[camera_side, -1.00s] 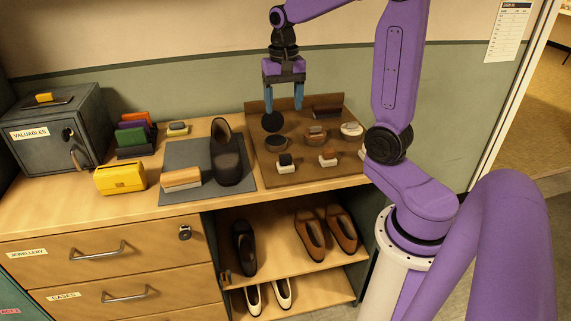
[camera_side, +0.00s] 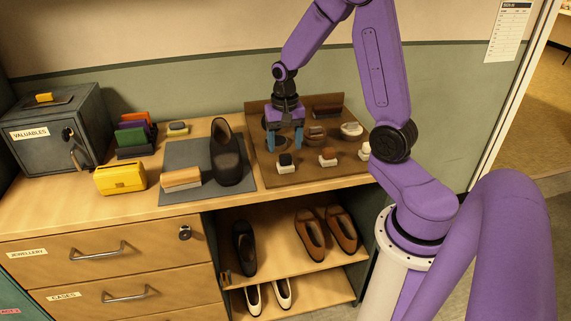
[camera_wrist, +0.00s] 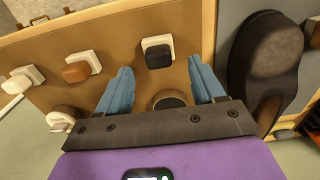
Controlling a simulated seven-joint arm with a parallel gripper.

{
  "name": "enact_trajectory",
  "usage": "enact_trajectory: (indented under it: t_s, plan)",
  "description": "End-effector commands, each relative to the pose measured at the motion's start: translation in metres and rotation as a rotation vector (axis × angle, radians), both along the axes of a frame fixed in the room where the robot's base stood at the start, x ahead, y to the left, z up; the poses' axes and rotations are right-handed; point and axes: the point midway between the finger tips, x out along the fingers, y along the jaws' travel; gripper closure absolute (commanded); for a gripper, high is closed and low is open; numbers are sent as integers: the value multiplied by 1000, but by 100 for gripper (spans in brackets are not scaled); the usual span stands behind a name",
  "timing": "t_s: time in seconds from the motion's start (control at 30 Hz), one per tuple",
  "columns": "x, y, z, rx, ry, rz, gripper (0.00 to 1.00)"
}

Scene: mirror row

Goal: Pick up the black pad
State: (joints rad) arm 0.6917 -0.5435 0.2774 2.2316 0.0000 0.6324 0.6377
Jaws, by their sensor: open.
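The black pad (camera_side: 285,158) sits on a small pale block at the front left of the brown tray (camera_side: 310,180). In the wrist view the black pad (camera_wrist: 158,56) lies just beyond and between my fingertips, on its white block. My gripper (camera_side: 285,147) points down over the tray, with its blue fingers apart and nothing held. In the wrist view my gripper (camera_wrist: 160,68) is open, its fingers on either side of the pad's line. I cannot tell the exact height gap between the fingertips and the pad.
A round tin (camera_wrist: 168,100) shows between my fingers. A brown pad (camera_side: 327,155) and a pale pad (camera_side: 366,148) stand to the right. A brush (camera_side: 316,131) and white bowl (camera_side: 352,130) lie behind. A dark shoe (camera_side: 227,158) stands left of the tray.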

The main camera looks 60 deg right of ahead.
Motion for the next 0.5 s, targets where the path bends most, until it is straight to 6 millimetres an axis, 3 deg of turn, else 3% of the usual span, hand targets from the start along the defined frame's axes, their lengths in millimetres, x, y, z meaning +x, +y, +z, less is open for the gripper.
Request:
enact_trajectory:
  t_s: [0.5]
  plan:
    - [-1, -3, -50, 1, 2, 0, 32]
